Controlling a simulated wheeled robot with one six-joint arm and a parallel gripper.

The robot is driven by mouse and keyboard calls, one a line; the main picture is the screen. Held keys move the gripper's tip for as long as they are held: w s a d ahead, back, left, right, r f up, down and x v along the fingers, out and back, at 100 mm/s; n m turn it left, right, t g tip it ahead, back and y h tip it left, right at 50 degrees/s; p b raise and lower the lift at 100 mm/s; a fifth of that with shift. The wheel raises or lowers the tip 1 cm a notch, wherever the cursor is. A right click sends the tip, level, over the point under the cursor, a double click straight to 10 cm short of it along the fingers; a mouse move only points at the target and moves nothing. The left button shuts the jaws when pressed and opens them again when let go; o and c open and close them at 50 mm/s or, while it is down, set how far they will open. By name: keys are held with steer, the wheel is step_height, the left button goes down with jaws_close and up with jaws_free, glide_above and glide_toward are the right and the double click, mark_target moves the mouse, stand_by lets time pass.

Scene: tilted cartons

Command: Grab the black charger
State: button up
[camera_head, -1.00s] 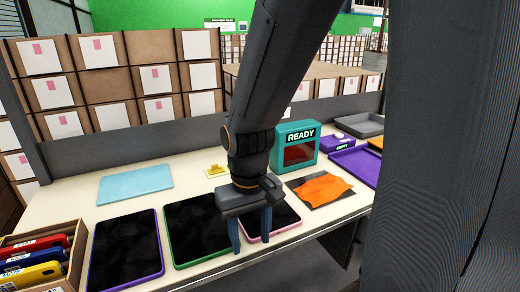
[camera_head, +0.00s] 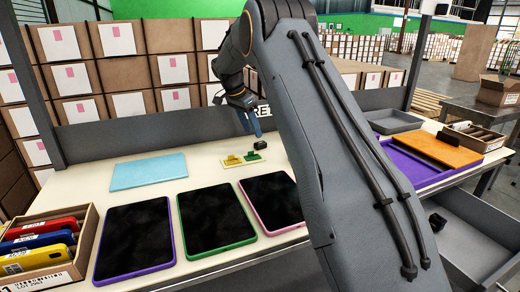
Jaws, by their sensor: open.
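A small black block (camera_head: 261,145), which looks like a charger, sits on the pale table beside a green piece (camera_head: 252,155). Another small black thing (camera_head: 437,222) lies in the grey open drawer (camera_head: 465,246) at the lower right; I cannot tell which of the two is the black charger. My gripper (camera_head: 250,127) is open and points down, above the back of the table, just behind and above the black block in the picture. It holds nothing that I can see. My arm hides part of the right side of the table.
Tablets with purple (camera_head: 135,240), green (camera_head: 216,220) and pink (camera_head: 272,202) frames lie along the front. A light blue sheet (camera_head: 148,172) lies behind. A carton (camera_head: 74,262) of coloured items stands at left, a purple tray (camera_head: 405,160) with an orange board (camera_head: 440,150) at right.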

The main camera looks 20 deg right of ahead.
mark_target(260, 143)
steer(key=shift+m, duration=0.3)
steer(key=x, duration=0.2)
steer(key=w+p+x, duration=0.1)
steer(key=x, duration=0.2)
steer(key=d+x, duration=0.1)
steer(key=x, duration=0.2)
steer(key=shift+w+r, duration=0.15)
steer(key=shift+w, duration=0.15)
steer(key=c, duration=1.1)
